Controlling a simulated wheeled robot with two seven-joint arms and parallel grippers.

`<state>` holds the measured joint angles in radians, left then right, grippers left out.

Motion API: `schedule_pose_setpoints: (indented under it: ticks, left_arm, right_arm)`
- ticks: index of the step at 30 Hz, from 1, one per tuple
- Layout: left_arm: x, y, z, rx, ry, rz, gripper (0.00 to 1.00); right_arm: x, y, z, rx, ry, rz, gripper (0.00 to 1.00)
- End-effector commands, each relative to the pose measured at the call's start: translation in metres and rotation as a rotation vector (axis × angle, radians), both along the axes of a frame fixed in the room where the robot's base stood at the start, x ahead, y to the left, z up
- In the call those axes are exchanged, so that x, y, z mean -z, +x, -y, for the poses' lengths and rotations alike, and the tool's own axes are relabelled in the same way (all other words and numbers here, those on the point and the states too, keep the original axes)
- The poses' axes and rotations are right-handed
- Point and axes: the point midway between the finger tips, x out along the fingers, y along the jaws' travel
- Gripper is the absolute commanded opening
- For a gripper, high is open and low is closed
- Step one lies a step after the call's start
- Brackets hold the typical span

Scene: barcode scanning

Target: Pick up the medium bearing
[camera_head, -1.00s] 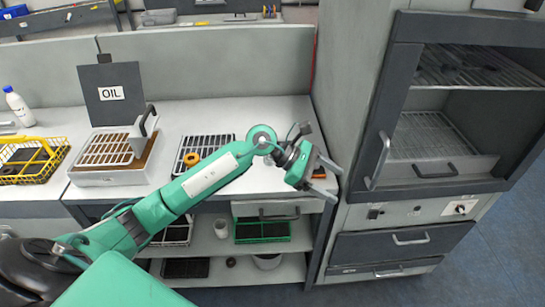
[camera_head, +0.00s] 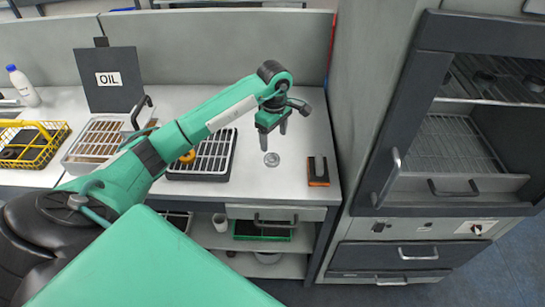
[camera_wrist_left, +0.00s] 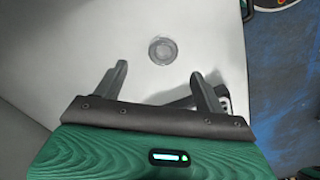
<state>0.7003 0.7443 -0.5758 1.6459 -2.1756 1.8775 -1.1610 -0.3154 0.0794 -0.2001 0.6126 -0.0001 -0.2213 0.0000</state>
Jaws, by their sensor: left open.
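A small silver ring-shaped bearing (camera_head: 271,159) lies flat on the white worktop, and it also shows in the left wrist view (camera_wrist_left: 163,50). It looks like the medium bearing, though its size is hard to judge. My left gripper (camera_head: 274,138) is open and empty, pointing down over the worktop close to the bearing. In the left wrist view the two fingertips (camera_wrist_left: 159,72) are spread apart, with the bearing beyond the gap between them, not touching. My right gripper is not in view.
A black and orange item (camera_head: 318,171) lies right of the bearing. A wire rack tray (camera_head: 213,158) with a yellow-orange ring (camera_head: 187,156) stands left of it. An OIL-labelled box, a yellow basket (camera_head: 50,142) and a bottle (camera_head: 23,87) are farther left. A cabinet (camera_head: 400,130) bounds the right.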

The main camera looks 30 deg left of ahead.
Motion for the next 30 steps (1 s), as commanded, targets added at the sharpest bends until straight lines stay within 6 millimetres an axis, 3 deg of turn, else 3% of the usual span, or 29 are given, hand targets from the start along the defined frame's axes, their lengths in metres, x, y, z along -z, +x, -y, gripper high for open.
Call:
schedule_pose_setpoints:
  ticks: [4, 12, 22, 30]
  left_arm:
    - [0.021, -0.001, 0.001, -0.001, -0.003, -0.002, 0.72]
    - [0.037, -0.003, 0.000, 0.000, -0.003, -0.002, 0.72]
    - [0.075, -0.008, -0.003, -0.001, -0.003, -0.002, 0.72]
    - [0.083, -0.008, -0.004, 0.001, -0.001, 0.002, 0.72]
  right_arm:
    - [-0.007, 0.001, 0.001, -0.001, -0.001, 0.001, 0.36]
    - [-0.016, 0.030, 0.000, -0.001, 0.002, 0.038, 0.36]
    - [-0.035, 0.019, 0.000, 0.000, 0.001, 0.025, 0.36]
    - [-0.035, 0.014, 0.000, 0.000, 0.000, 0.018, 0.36]
